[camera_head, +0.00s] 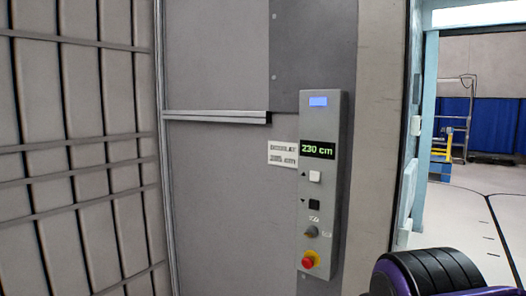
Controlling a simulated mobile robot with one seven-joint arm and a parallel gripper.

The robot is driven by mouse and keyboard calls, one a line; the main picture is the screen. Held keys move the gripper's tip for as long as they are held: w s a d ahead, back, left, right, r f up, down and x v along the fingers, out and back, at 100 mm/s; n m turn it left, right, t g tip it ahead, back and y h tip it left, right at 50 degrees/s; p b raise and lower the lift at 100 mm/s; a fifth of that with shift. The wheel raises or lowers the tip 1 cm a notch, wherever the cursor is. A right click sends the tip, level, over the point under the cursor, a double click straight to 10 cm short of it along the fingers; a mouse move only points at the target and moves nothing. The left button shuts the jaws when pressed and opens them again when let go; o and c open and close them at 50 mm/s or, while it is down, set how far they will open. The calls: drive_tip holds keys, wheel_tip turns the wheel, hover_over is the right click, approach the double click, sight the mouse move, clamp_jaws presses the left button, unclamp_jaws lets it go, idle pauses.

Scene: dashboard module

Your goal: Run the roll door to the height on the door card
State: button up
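A grey control panel (323,230) is mounted upright on the wall. Its green display (318,150) reads 230 cm. A white up button (315,176) sits below the display, beside an up arrow. A black down button (314,205) is under it, beside a down arrow. The door card (283,154) is a white plate left of the display. Its text ends in cm, but its number is too blurred to read surely. My gripper is not in view. I cannot identify the door leaf.
A ribbed grey surface with cross bars (75,190) stands at left. At right, an opening shows a pale floor (455,215), blue curtains and a yellow-and-blue stand (440,160). A black-and-purple ribbed part fills the lower right corner.

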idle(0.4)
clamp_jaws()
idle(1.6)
